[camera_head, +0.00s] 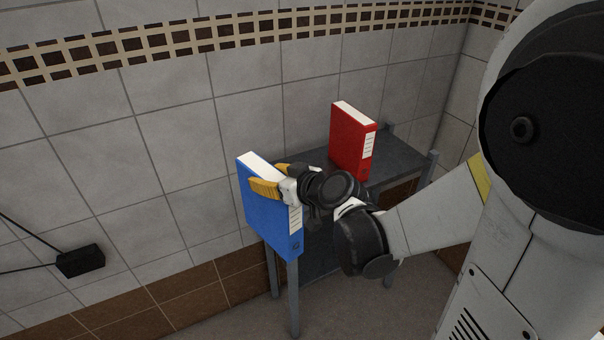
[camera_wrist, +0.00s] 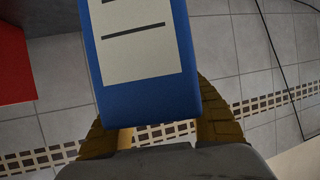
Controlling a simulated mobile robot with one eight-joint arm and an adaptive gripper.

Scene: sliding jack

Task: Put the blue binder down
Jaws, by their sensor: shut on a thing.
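The blue binder (camera_head: 267,217) is upright in the head view, at the left end of the grey table (camera_head: 397,158). My gripper (camera_head: 267,179) is shut on the upper part of the binder, with its yellow fingers on either side. In the wrist view the binder's spine with its white label (camera_wrist: 140,45) fills the middle, between my gripper's fingers (camera_wrist: 160,130). The binder covers the table's left corner in the head view. I cannot tell whether its bottom touches the tabletop or hangs beside it.
A red binder (camera_head: 350,145) stands upright on the table, to the right of the blue one; its edge also shows in the wrist view (camera_wrist: 14,65). A tiled wall is close behind. A black box (camera_head: 80,261) with cables is at the lower left. The tabletop's right part looks clear.

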